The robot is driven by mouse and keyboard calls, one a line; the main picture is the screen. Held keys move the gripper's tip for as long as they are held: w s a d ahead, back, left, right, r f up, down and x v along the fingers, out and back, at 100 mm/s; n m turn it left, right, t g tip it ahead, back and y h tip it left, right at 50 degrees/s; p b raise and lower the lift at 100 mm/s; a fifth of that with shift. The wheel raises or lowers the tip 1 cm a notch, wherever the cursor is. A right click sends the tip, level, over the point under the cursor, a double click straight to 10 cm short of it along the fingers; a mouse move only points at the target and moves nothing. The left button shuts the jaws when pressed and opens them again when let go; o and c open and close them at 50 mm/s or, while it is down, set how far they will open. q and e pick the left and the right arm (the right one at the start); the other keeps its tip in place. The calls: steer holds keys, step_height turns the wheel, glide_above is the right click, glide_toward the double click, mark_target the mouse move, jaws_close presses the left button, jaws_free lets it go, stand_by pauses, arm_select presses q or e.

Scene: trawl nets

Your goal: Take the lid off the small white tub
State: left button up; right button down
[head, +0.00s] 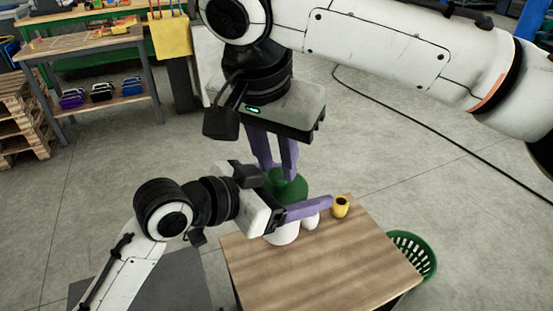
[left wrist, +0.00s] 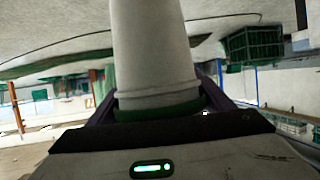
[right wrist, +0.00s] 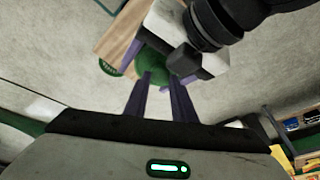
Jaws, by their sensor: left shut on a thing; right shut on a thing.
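My right gripper (head: 276,172) comes from above, shut on the lid, which also shows in the right wrist view (right wrist: 183,64).
A yellow cup (head: 341,207) and a small white rounded thing (head: 311,221) stand right of the tub. The wooden table (head: 330,265) is clear in front. A green basket (head: 425,262) is beyond its right edge. A workbench (head: 85,45) stands far left.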

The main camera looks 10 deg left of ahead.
steer(key=shift+w+a+r+y, duration=0.1)
steer(key=shift+r+y, duration=0.45)
steer(key=shift+y, duration=0.15)
steer(key=shift+r+h, duration=0.5)
steer(key=shift+h, duration=0.4)
steer(key=c, duration=2.5)
jaws_free()
steer(key=o, duration=0.5)
steer(key=shift+c, duration=0.2)
